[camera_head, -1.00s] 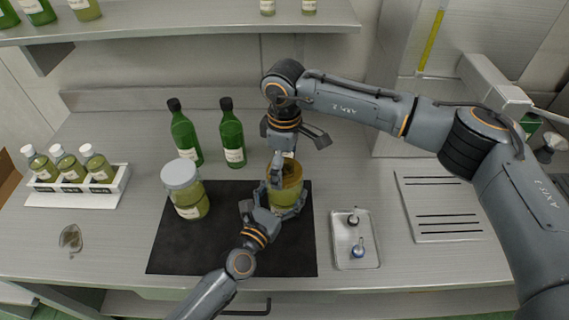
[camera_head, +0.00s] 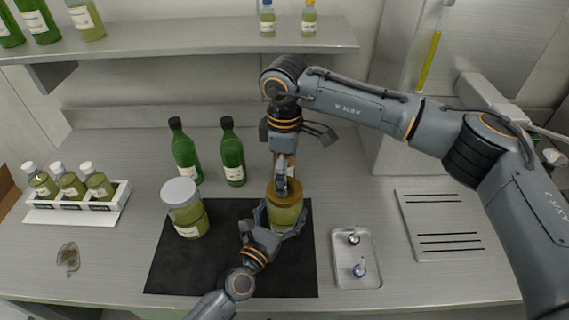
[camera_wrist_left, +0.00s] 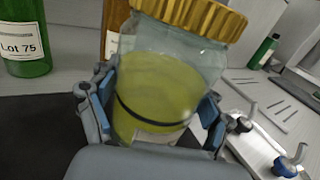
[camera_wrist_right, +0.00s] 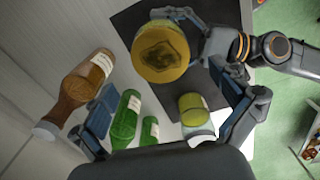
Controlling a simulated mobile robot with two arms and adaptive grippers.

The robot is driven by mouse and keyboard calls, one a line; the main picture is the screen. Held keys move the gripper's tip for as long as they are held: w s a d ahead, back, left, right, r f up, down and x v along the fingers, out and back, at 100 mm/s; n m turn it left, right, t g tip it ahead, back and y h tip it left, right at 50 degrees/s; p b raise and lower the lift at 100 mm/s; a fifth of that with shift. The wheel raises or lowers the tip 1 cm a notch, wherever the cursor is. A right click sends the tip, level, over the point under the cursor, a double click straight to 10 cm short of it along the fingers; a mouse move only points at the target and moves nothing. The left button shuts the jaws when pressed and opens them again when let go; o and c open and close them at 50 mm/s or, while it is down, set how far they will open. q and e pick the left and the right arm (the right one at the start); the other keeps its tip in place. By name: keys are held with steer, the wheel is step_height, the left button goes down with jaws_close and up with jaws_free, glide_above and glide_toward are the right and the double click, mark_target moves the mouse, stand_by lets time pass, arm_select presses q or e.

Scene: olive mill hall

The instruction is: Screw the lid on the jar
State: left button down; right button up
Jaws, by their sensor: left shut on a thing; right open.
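A glass jar (camera_wrist_left: 155,95) of yellow-green contents stands upright on the black mat (camera_head: 185,270). Its gold lid (camera_head: 284,191) sits on its mouth; the lid also shows in the left wrist view (camera_wrist_left: 190,15) and from above in the right wrist view (camera_wrist_right: 160,52). I cannot tell how tightly it is screwed. My left gripper (camera_head: 273,225) is shut around the jar's body, with a finger on each side. My right gripper (camera_head: 300,155) is open and empty, above and just behind the lid, pointing down.
A second jar (camera_head: 187,215) with a pale lid stands left on the mat. Two green bottles (camera_head: 232,155) and an amber bottle (camera_wrist_right: 88,78) stand behind. A metal tray (camera_head: 340,275) with small items lies right; a white rack (camera_head: 120,195) of bottles is far left.

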steer(key=n, duration=0.6)
steer(key=shift+r+n, duration=0.3)
steer(key=n, duration=0.4)
steer(key=shift+r, duration=0.15)
steer(key=n, duration=0.6)
steer(key=shift+r+n, duration=0.25)
steer(key=shift+n, duration=0.15)
steer(key=n, duration=0.4)
steer(key=shift+r+n, duration=0.15)
steer(key=shift+n, duration=0.15)
steer(key=n, duration=0.4)
steer(key=shift+r+n, duration=0.2)
steer(key=shift+n, duration=0.1)
steer(key=n, duration=0.4)
steer(key=shift+r, duration=0.15)
steer(key=n, duration=0.6)
steer(key=shift+r+n, duration=0.2)
steer(key=shift+n, duration=0.1)
steer(key=n, duration=0.4)
steer(key=shift+r+n, duration=0.2)
steer(key=shift+n, duration=0.2)
steer(key=shift+f, duration=0.1)
